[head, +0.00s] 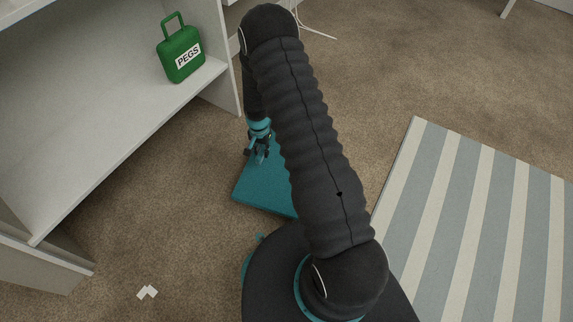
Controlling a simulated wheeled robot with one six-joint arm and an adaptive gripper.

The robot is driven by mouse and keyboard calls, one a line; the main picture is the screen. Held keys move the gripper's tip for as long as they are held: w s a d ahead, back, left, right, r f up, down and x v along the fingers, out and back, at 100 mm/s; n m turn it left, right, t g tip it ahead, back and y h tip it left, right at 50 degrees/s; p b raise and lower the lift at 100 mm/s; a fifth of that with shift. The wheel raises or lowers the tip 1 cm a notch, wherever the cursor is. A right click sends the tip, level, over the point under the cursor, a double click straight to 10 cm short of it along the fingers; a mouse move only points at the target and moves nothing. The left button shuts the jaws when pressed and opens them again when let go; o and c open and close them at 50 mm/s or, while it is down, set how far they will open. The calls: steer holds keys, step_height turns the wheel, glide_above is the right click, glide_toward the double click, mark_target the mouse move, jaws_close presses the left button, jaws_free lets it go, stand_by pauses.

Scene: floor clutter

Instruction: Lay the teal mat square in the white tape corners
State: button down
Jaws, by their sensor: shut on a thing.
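The teal mat (262,190) is a thick flat slab on the carpet, just beyond my base and partly hidden behind my arm. My gripper (257,160) points down at the mat's far left part and is shut on the mat. I cannot tell whether the mat is lifted off the floor. One white tape corner (148,293) lies on the carpet at the lower left, apart from the mat. No other tape corners show.
A white shelf unit (110,110) stands at the left, with a green PEGS case (181,55) on its shelf. A striped rug (480,220) lies at the right. A white cable (313,30) lies at the top. Carpet between shelf and mat is clear.

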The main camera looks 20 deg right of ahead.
steer(key=shift+r+p, duration=0.3)
steer(key=shift+r, duration=0.6)
steer(key=shift+r, duration=0.1)
